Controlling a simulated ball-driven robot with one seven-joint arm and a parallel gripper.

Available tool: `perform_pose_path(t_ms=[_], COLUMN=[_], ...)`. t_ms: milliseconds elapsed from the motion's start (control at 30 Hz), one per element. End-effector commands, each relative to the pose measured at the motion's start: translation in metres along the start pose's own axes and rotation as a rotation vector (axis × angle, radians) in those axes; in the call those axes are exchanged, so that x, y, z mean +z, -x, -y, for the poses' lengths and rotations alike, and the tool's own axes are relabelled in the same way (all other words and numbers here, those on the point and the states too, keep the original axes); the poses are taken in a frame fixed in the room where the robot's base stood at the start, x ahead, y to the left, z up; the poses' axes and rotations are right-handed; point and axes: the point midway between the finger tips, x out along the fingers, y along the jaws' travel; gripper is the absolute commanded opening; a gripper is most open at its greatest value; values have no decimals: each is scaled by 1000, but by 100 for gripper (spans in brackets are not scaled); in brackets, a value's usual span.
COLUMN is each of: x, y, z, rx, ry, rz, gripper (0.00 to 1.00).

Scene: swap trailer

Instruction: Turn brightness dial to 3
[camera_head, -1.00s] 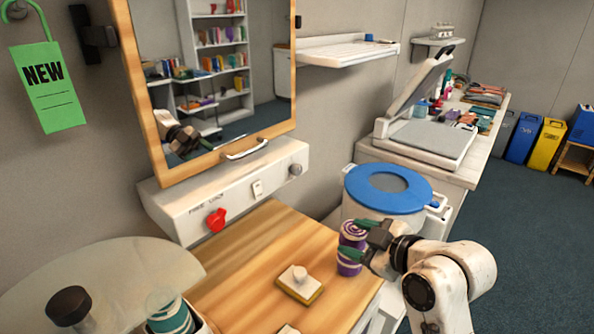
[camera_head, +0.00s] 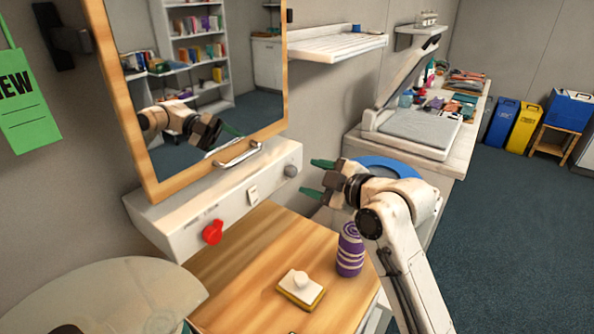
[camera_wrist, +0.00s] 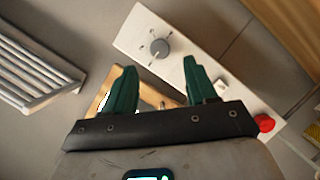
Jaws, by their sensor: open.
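A grey round dial (camera_head: 291,171) sits at the right end of the white control panel (camera_head: 225,200) under the mirror. It also shows in the wrist view (camera_wrist: 159,48), with small marks around it too fine to read. My gripper (camera_head: 316,177) has green fingertips and is open and empty, just right of the dial in the head view. In the wrist view my gripper (camera_wrist: 160,75) has its fingers spread, with the dial beyond them and between their lines. The fingers do not appear to touch the dial.
The panel also carries a white switch (camera_head: 253,196) and a red knob (camera_head: 212,232). The mirror (camera_head: 210,75) has a bar handle (camera_head: 238,153) just above the panel. A purple striped cup (camera_head: 350,250) and a sponge-like block (camera_head: 301,288) stand on the wooden top below.

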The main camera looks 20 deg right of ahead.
Motion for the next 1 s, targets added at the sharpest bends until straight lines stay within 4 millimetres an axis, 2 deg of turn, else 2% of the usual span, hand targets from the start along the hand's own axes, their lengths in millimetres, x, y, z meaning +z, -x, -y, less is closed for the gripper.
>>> perform_pose_path(t_ms=[100,300,500,767,1000], x=[-1,-1,0,0,0], y=[-23,-49,-60,-61,-61], z=[-1,0,0,0,0], rx=[-2,-2,0,1,0], ry=[1,1,0,0,0], rz=[1,1,2,1,1], gripper=[57,57,57,57,35])
